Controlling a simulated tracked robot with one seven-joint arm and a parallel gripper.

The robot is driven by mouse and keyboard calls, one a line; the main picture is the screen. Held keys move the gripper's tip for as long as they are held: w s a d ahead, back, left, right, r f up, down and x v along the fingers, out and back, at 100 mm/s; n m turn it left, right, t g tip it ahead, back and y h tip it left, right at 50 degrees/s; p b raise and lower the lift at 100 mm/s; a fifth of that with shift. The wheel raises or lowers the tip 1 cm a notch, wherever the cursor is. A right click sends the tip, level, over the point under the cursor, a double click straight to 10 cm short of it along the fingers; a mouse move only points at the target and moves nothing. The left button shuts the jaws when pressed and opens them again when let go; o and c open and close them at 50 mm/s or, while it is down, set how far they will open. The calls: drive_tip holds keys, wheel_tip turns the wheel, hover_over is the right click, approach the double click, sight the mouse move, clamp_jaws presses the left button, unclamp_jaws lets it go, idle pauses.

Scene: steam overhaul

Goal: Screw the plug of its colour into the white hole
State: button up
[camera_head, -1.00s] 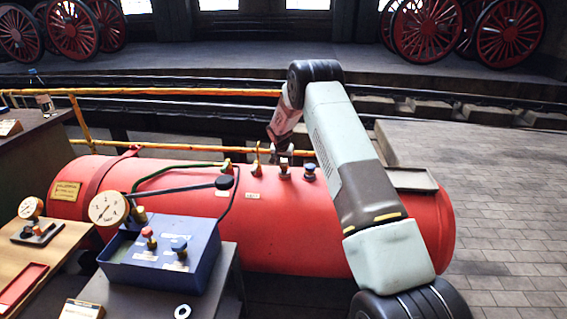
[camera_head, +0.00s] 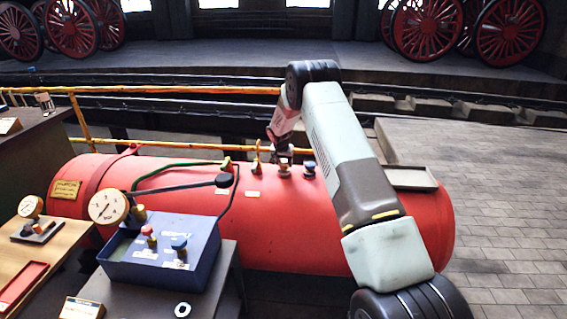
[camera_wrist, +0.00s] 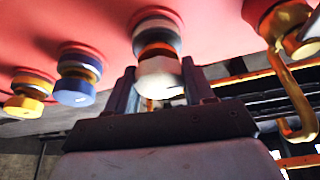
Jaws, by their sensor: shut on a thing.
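My gripper (camera_wrist: 160,88) is shut on a white plug (camera_wrist: 160,78), with one dark finger on each side of it. An orange-brown band (camera_wrist: 156,49) shows between the plug and a white collar (camera_wrist: 155,28) on the red boiler (camera_wrist: 215,25). The plug looks lined up with the collar; how deep it sits I cannot tell. Beside it in the wrist view are a blue plug (camera_wrist: 75,92) at a blue and white fitting and a yellow plug (camera_wrist: 22,106) at a yellow one. In the head view my gripper (camera_head: 284,152) is above the boiler's top, partly hidden.
A hooked brass fitting (camera_wrist: 292,100) is close on the right in the wrist view. In the head view, a blue box (camera_head: 165,262) with red and blue knobs and a gauge (camera_head: 108,207) stands in front. A yellow rail (camera_head: 190,147) runs behind the boiler.

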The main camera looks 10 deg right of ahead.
drive_tip(key=shift+f, duration=0.45)
idle(0.7)
drive_tip(key=o, duration=1.2)
drive_tip(key=shift+c, duration=0.8)
drive_tip(key=shift+d+n+y, duration=0.1)
drive_tip(key=shift+n+y, duration=0.3)
drive_tip(key=shift+n, duration=0.7)
drive_tip(key=n+y, duration=0.1)
drive_tip(key=n, duration=0.2)
drive_tip(key=n+y, duration=0.1)
drive_tip(key=n, duration=0.3)
drive_tip(key=shift+y, duration=0.4)
drive_tip(key=shift+n+y, duration=0.6)
drive_tip(key=shift+n, duration=1.1)
